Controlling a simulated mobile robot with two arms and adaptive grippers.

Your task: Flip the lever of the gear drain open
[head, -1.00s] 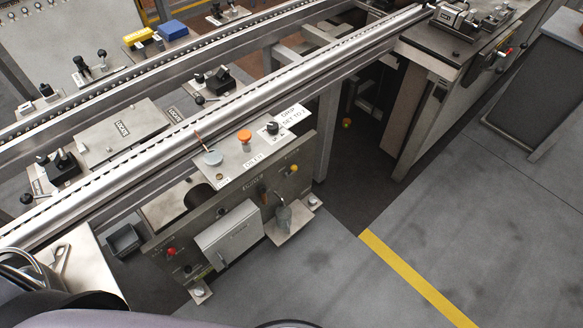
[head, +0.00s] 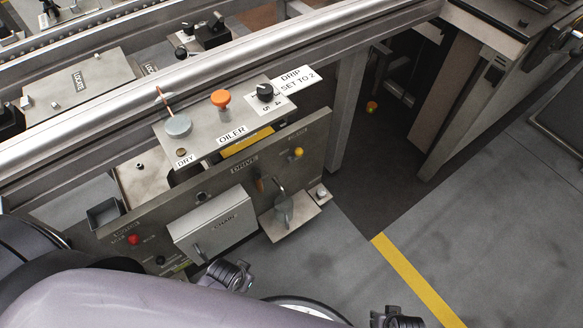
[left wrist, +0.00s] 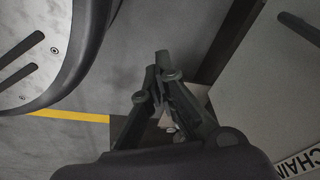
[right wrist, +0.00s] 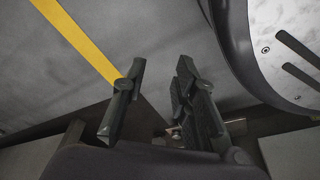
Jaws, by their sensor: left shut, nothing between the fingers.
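On the front panel marked DRIVE (head: 243,165), a thin curved spout or handle (head: 278,186) with a small brownish piece (head: 262,184) beside it stands above a grey-green vessel (head: 284,212). No drain label is readable, and I cannot tell the lever's position. My left gripper (head: 230,273) is low in front of the CHAIN box, apart from the spout. In the left wrist view its fingertips (left wrist: 163,68) meet, empty. My right gripper (head: 397,318) is at the bottom edge, well right of the spout. In the right wrist view its fingers (right wrist: 160,75) are apart, with nothing between them.
The grey CHAIN box (head: 212,226) juts from the panel, left of the small drip plate (head: 300,216). A red knob (head: 134,239) and a yellow knob (head: 299,152) are on the panel. The oiler shelf (head: 200,143) is above. Floor right of the yellow line (head: 415,278) is clear.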

